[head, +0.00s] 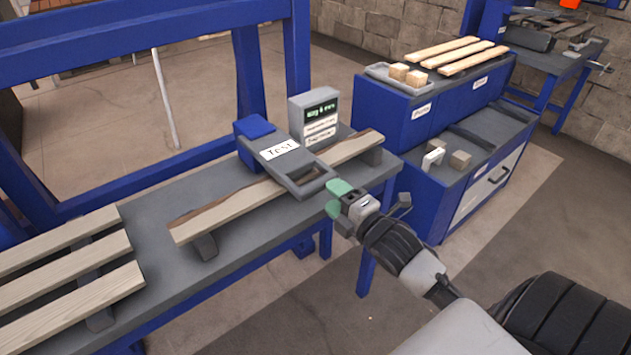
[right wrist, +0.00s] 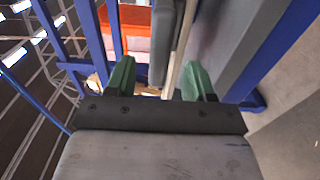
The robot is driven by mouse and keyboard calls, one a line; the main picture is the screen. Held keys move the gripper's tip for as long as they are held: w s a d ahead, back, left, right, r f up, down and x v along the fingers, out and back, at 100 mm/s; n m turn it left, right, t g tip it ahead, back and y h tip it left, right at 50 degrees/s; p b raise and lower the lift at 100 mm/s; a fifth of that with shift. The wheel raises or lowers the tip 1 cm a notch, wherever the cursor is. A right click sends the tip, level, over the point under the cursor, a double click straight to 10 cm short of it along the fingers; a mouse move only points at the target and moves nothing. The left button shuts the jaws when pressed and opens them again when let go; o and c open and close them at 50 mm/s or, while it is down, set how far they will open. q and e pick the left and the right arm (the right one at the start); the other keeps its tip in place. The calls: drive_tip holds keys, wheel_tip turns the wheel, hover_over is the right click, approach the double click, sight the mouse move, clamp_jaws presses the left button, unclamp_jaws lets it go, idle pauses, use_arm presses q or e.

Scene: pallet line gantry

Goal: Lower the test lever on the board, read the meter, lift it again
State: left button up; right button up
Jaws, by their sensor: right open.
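The test lever (head: 308,182) is a grey arm with a "Test" label and an open handle loop at its near end. It runs from a blue hinge block and lies across above the board (head: 225,212); I cannot tell if it touches the wood. The meter (head: 314,112) is a grey box behind it with a lit green display, too small to read surely. My right gripper (head: 337,198) has green fingertips and is just right of the handle's end. In the right wrist view the fingers (right wrist: 159,80) are apart, with grey and wooden edges beyond them. My left gripper is out of view.
The grey bench (head: 150,200) has a blue frame above it. Several planks (head: 75,290) lie at its left end. A blue cabinet (head: 430,120) with planks, small blocks and a tray stands to the right. Open floor lies in front of the bench.

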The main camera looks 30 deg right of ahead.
drive_tip(key=w, duration=0.7)
drive_tip(key=shift+a, duration=0.3)
drive_tip(key=shift+c, duration=0.4)
clamp_jaws()
